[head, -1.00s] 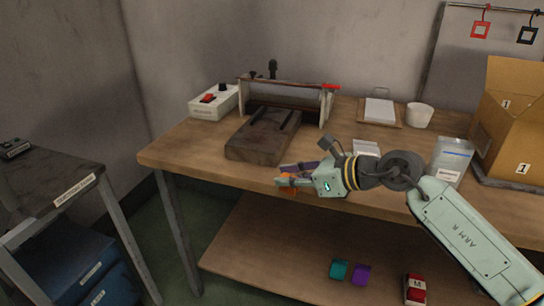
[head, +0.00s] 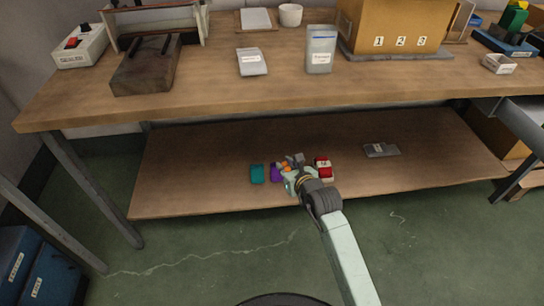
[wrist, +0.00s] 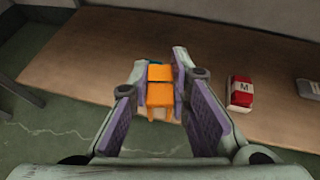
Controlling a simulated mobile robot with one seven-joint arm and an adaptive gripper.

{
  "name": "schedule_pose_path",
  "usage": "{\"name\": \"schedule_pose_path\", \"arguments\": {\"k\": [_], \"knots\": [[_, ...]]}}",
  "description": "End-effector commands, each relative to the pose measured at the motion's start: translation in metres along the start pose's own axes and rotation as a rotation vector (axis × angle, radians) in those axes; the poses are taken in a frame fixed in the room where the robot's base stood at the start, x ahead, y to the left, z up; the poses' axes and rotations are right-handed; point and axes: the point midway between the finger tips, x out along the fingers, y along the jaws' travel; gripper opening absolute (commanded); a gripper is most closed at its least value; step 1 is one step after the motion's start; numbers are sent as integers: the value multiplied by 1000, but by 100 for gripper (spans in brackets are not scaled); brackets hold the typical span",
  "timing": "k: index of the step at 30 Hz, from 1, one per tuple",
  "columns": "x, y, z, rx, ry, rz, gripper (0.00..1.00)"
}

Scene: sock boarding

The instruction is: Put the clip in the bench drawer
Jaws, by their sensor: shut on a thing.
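My gripper (head: 287,167) is low in front of the bench, over the lower shelf in the head view. It is shut on an orange clip, which shows between the purple finger pads in the wrist view (wrist: 159,92). In the head view only a small orange part of the clip (head: 285,169) shows. I cannot make out a bench drawer in either view. The bench top (head: 200,95) is above and behind my gripper.
A bench leg (head: 95,190) stands at left. The floor in front looks clear.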

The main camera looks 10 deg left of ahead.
Motion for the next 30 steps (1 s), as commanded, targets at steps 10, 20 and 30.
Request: {"name": "schedule_pose_path", "arguments": {"k": [10, 20, 30], "knots": [[15, -13, 24, 55, -1, -108, 6], [18, -18, 56, 62, 1, -132, 6], [17, -20, 82, 74, 1, -148, 6]]}}
